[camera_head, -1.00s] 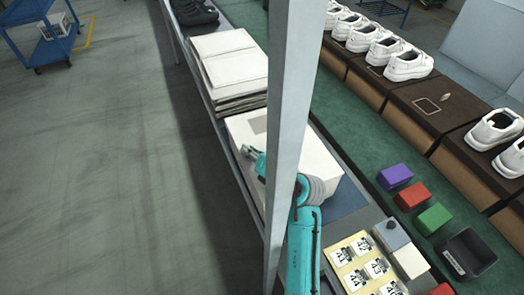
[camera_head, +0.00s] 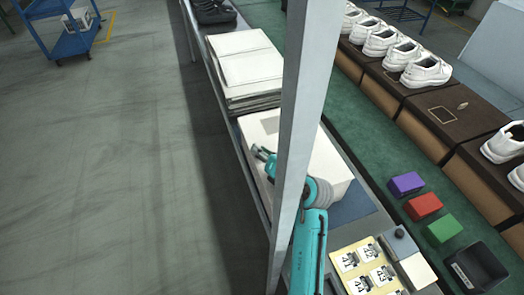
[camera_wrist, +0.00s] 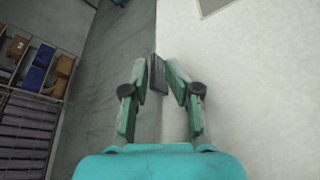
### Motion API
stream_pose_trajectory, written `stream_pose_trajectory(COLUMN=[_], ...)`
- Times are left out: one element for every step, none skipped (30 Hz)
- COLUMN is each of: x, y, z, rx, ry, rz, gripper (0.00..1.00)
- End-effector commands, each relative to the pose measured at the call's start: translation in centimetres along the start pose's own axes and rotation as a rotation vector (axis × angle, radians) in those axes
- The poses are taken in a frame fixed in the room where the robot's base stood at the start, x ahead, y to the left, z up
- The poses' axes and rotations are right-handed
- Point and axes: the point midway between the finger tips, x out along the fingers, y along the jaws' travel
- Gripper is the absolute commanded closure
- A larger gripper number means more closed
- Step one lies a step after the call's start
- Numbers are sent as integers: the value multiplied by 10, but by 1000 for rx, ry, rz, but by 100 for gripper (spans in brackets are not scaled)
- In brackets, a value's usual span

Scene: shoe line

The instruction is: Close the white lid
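A white box with a flat white top (camera_head: 318,150), which looks like the lid, stands on the bench beside a stack of white boxes. A grey post hides part of it, and I cannot tell how far the lid is open. My gripper (camera_head: 262,156) is at the box's left side, near its edge.
The grey post (camera_head: 303,110) stands close in front of my arm. A stack of white boxes (camera_head: 245,68) is behind the box.

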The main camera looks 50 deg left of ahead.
Motion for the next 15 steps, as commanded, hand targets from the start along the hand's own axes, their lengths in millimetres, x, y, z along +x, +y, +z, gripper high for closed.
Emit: stream_pose_trajectory(x=[0,-2,-5,-8,-12,-18,-23,-28,-37,-43,-49,-58,-64,-70,-77], y=[-4,-4,-4,-4,-5,-5,-4,-4,-4,-5,-4,-4,-3,-3,-2], z=[-10,-10,-10,-9,-9,-9,-9,-8,-7,-7,-6,-5,-4,-4,-4], rx=[8,8,8,8,8,8,7,7,6,6,5,5,5,5,4], ry=[20,19,18,17,16,16,15,13,12,11,8,8,6,5,5], rz=[-4,-4,-5,-5,-5,-6,-6,-6,-6,-7,-6,-5,-5,-5,-4], gripper=[68,68,68,68,68,68,68,68,68,68,68,68,68,68,68])
